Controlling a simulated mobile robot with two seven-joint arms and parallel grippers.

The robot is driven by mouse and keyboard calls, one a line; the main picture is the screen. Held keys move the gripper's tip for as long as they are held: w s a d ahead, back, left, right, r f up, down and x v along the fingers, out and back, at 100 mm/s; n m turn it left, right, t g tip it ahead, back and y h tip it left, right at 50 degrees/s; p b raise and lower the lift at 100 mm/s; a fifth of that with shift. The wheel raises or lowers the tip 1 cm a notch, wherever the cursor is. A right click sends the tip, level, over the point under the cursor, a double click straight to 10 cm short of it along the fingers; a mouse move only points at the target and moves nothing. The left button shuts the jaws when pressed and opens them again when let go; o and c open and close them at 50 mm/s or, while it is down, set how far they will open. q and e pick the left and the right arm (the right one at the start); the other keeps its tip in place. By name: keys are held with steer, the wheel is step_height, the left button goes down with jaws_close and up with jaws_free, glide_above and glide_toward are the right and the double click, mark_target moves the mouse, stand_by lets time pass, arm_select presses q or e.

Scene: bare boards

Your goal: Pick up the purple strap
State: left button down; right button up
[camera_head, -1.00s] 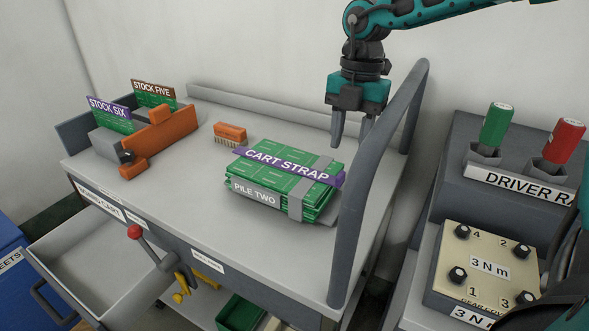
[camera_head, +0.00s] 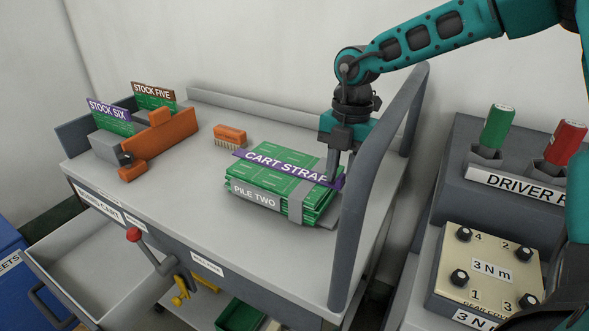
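The purple strap (camera_head: 272,163), lettered CART STRAP, lies across the top of a stack of green boards marked PILE TWO (camera_head: 255,194) on the cart. My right gripper (camera_head: 335,172) points down at the strap's right end, and a finger covers the end of its lettering. Only one finger shows clearly, so I cannot tell whether the gripper is open or shut on the strap, or whether it touches it. My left gripper is not in view.
The cart's grey upright rail (camera_head: 357,205) stands close to the right of the stack. An orange brush (camera_head: 230,134) lies behind it. Orange-fronted board holders (camera_head: 172,138) stand at the left. A driver rack (camera_head: 520,185) stands right of the cart. The cart top left of the stack is clear.

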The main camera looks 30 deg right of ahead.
jaws_close()
steer(key=shift+r, duration=0.15)
